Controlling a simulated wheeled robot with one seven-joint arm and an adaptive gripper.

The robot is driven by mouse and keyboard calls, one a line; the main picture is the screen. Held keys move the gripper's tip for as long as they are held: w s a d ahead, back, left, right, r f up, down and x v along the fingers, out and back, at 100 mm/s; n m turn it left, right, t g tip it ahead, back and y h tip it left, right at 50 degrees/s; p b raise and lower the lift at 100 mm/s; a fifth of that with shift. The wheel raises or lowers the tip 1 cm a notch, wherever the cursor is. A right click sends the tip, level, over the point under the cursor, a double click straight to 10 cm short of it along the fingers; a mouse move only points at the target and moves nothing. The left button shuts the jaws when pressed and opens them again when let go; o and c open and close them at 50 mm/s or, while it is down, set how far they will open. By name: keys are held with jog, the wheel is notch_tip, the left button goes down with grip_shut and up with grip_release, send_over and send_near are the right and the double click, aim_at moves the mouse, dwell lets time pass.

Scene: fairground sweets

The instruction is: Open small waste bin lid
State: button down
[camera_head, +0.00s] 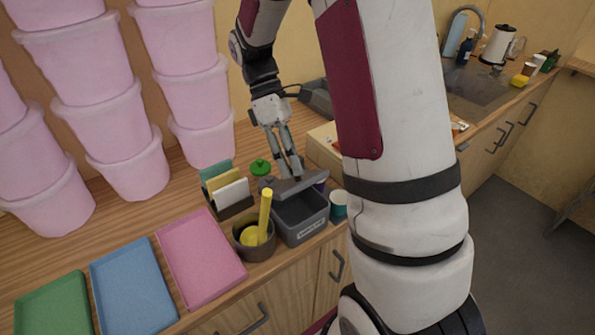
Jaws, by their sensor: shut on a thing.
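The small waste bin (303,220) is a dark grey box with a pale label on its front, standing near the counter's front edge. Its grey lid (309,183) is raised at the back and tilted, and the dark inside of the bin shows. My gripper (293,173) reaches down from above and behind, its fingers at the lid's upper side. It is shut on the lid, though the fingertips are small and partly hidden.
A brown pot (252,241) with a yellow-handled tool stands left of the bin. A teal cup (338,204) stands close on the right. A holder with coloured cards (230,191) is behind left. Pink (203,258), blue (131,287) and green trays (54,308) lie left. Pink tubs (107,122) are stacked behind.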

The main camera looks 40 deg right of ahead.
jog(key=w+f+b, duration=0.1)
jog(key=w+b, duration=0.3)
jog(key=w, duration=0.6)
jog(key=shift+w+f, duration=0.25)
jog(key=shift+d, duration=0.15)
dwell(0.4)
jog(key=c, duration=1.2)
grip_release()
jog(key=shift+d+f, duration=0.1)
jog(key=shift+c, duration=0.6)
jog(key=shift+r, duration=0.2)
jog(key=shift+w+r, duration=0.1)
notch_tip(320, 180, up, 10)
jog(key=shift+a, duration=0.35)
